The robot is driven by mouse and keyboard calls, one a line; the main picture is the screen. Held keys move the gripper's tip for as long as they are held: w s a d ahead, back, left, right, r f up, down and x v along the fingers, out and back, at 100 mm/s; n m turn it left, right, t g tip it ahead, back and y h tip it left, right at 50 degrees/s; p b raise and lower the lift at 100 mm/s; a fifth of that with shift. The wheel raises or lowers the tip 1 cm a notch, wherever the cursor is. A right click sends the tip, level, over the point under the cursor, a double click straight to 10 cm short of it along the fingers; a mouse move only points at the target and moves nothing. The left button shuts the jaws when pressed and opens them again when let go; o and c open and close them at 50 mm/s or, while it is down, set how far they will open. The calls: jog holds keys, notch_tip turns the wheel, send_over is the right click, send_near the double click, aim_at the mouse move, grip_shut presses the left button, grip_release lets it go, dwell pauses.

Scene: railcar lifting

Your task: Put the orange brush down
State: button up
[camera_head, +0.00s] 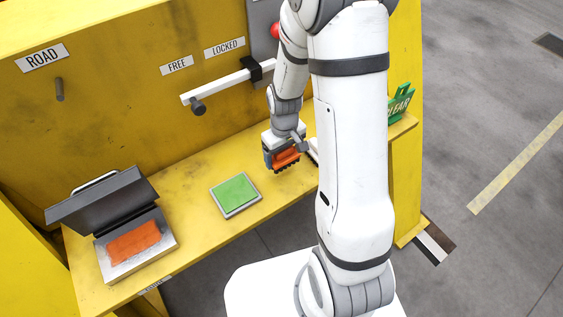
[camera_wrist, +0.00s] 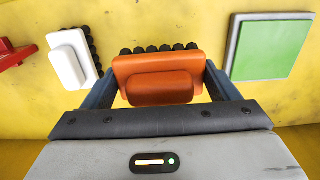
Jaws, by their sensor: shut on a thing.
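The orange brush (camera_head: 286,158) has black bristles and is held in my gripper (camera_head: 284,152) above the yellow shelf. In the wrist view the brush (camera_wrist: 158,78) sits between the two fingers of my gripper (camera_wrist: 158,85), with its bristles pointing away from the gripper. The gripper is shut on the brush. I cannot tell exactly how high the bristles are above the shelf.
A green pad (camera_head: 235,192) in a grey frame lies on the yellow shelf (camera_head: 190,215). A white brush (camera_wrist: 70,58) and a red thing (camera_wrist: 14,54) lie to the left in the wrist view. An open grey case (camera_head: 168,240) with an orange pad (camera_head: 134,243) stands at the shelf's left end. A white lever (camera_head: 225,85) sticks out from the panel.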

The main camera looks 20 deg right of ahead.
jog(key=shift+s+f+p, duration=0.1)
jog(key=shift+f+p, duration=0.25)
jog(key=shift+f, duration=2.45)
jog(key=shift+f, duration=0.2)
jog(key=o, duration=0.8)
